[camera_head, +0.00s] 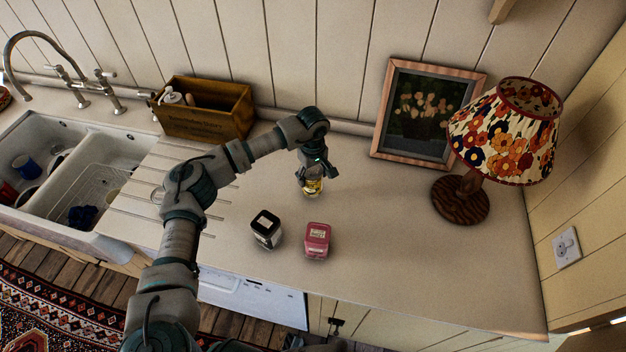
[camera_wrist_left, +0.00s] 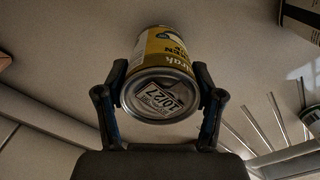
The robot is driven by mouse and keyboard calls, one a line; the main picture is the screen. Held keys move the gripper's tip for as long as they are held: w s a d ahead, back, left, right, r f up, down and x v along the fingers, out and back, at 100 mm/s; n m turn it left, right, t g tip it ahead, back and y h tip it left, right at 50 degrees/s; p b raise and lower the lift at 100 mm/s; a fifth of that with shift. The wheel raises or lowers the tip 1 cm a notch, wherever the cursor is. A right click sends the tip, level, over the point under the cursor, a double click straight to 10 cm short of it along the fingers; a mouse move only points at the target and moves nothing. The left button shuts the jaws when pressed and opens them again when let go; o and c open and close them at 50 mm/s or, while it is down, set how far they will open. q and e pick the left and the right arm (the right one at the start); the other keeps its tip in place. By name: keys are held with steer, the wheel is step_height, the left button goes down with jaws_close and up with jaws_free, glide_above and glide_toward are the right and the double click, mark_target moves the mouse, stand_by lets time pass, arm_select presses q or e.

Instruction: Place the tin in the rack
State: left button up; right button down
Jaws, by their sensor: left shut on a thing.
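A small tin (camera_head: 313,186) with a yellow label is held by my left gripper (camera_head: 312,178) over the middle of the counter. In the left wrist view the same tin (camera_wrist_left: 163,60) sits between the two fingers of my left gripper (camera_wrist_left: 160,95). Its metal end with a printed date faces the camera. I cannot tell whether it touches the counter. A white wire rack (camera_head: 101,183) stands in the right sink basin, well to the left of the gripper. My right gripper cannot be made out.
A wooden box (camera_head: 205,112) is at the back left. A picture frame (camera_head: 385,125) and flowered lamp (camera_head: 505,135) stand right. The counter (camera_head: 390,260) is clear right of the containers.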

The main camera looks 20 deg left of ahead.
arm_select(q)
steer(key=shift+d+f, duration=0.1)
steer(key=shift+f, duration=1.1)
steer(key=shift+f, duration=0.15)
steer(key=o, duration=1.6)
